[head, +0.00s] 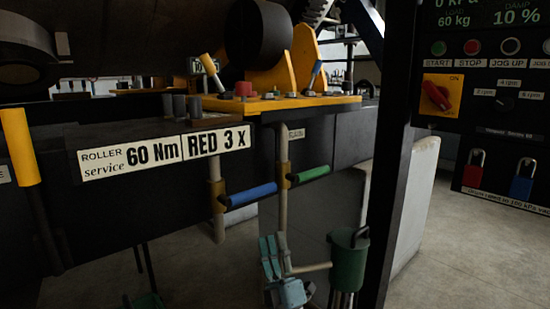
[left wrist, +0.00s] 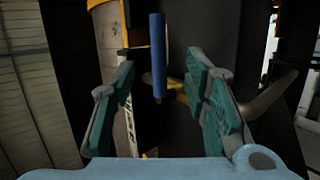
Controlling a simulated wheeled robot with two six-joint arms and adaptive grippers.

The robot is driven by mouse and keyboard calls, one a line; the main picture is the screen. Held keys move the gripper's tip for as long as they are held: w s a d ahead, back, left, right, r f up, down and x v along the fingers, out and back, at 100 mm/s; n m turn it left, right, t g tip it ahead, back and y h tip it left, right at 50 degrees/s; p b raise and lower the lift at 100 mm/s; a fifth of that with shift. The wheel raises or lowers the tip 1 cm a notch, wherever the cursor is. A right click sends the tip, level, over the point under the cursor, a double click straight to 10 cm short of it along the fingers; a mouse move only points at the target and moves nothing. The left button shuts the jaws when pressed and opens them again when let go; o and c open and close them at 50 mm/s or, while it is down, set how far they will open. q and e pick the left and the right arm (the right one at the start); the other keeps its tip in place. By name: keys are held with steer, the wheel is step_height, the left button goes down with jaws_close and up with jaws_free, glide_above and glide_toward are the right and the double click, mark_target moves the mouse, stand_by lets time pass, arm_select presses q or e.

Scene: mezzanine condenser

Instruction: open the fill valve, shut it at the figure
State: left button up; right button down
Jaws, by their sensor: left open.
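In the head view a lever with a blue grip (head: 250,195) sticks out to the right from a brass-coloured valve body on a pale pipe. A similar lever with a green grip (head: 311,174) is on the pipe beside it, under a partly hidden label ending in "AIN". No label shows at the blue one. My left gripper (head: 275,243) is below the blue grip, with its teal fingers pointing up, apart and empty. In the left wrist view the blue grip (left wrist: 158,55) stands upright in the picture between the open fingers, beyond them. My right gripper is not in view.
A dark panel (head: 505,100) at the right has buttons, a red rotary switch (head: 438,95), padlocks and a display reading "60 kg" and "10 %"; its top line is cut off. A green container (head: 348,265) is right of my gripper. A dark post (head: 395,150) stands before the panel.

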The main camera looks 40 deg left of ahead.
mark_target(260, 192)
arm_select(q)
steer(key=s+d+r+m+h+p, duration=0.1)
steer(key=s+d+r+h+p, duration=0.25)
steer(key=p, duration=0.55)
steer(key=shift+t+h, duration=0.3)
steer(key=shift+h, duration=0.25)
steer(key=x, duration=1.4)
steer(key=shift+a+f, duration=0.15)
steer(key=shift+a, duration=0.5)
steer(key=shift+n, duration=0.3)
jaws_close()
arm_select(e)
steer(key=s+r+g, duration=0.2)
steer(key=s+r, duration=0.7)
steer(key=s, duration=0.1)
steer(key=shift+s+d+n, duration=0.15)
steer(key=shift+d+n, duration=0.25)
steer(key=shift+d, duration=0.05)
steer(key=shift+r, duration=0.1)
